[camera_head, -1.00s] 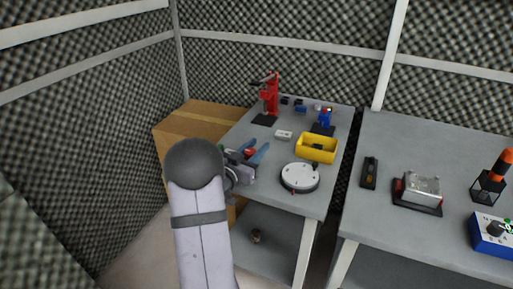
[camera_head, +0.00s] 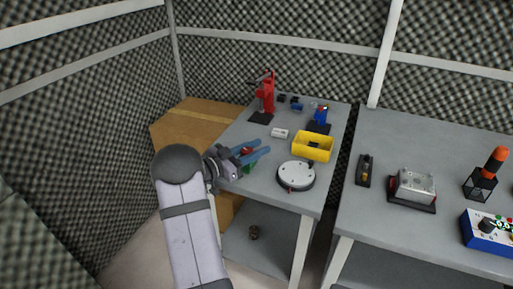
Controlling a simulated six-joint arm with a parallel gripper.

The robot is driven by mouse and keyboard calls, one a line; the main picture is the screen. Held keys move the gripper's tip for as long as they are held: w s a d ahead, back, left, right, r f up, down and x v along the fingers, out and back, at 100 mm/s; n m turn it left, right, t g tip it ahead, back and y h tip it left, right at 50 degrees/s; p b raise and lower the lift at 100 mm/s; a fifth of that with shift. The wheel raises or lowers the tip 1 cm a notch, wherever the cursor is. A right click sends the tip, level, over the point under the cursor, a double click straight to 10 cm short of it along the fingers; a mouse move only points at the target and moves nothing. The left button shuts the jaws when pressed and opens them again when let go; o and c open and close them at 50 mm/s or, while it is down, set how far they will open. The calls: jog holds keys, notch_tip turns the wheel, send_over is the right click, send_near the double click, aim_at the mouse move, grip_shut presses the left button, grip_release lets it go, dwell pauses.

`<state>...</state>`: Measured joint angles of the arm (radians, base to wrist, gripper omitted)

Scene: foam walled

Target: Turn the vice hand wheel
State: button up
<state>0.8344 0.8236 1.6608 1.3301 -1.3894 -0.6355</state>
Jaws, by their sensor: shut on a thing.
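My gripper (camera_head: 261,147), with two blue fingers, is at the left front part of the left bench. A small green body (camera_head: 249,168), which I take to be the vice, shows just below the fingers. A bit of red (camera_head: 246,151) shows between the fingers and seems to be its hand wheel. My gripper is shut on it. The gripper body and fingers hide most of the vice and wheel, so the wheel's angle cannot be told.
A round white-topped disc (camera_head: 296,174) and a yellow open box (camera_head: 313,146) stand to the right of my gripper. A red press (camera_head: 264,98) and a blue device (camera_head: 319,117) stand further back. A cardboard box (camera_head: 190,125) is left of the bench. A second bench (camera_head: 440,150) stands right.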

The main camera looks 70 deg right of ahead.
jog(key=o, duration=1)
jog(key=shift+o, duration=0.2)
jog(key=shift+w, duration=0.1)
jog(key=shift+b+v, duration=0.35)
jog(key=shift+v, duration=3.3)
